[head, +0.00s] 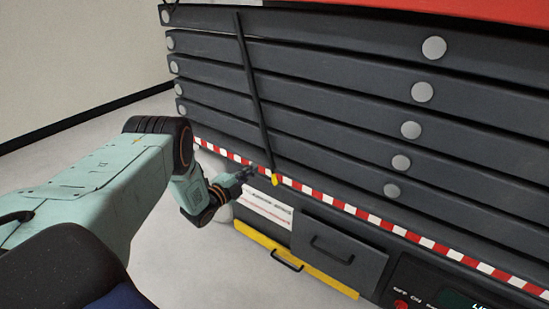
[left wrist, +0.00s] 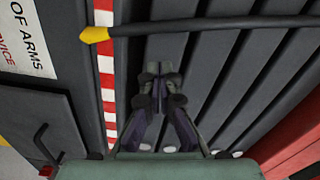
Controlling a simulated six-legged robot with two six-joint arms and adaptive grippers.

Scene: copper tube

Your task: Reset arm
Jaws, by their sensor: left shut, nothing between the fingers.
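My left arm comes in from the left in the head view, and its small gripper (head: 246,174) is in front of the machine's striped edge. In the left wrist view the two fingers (left wrist: 160,75) are together with nothing between them. My right gripper is in neither view. A black rod or hose (head: 255,95) with a yellow tip (head: 275,180) hangs down the machine front, just right of my left gripper. In the wrist view its yellow tip (left wrist: 95,35) is left of the fingertips. No copper tube can be made out.
A large dark slatted machine (head: 330,85) with round grey caps fills the right side. Below its red-white striped edge (head: 350,208) are a dark panel with a handle (head: 335,252), a yellow drawer front (head: 320,275) and a control panel (head: 440,290). Pale floor (head: 200,265) is clear at left.

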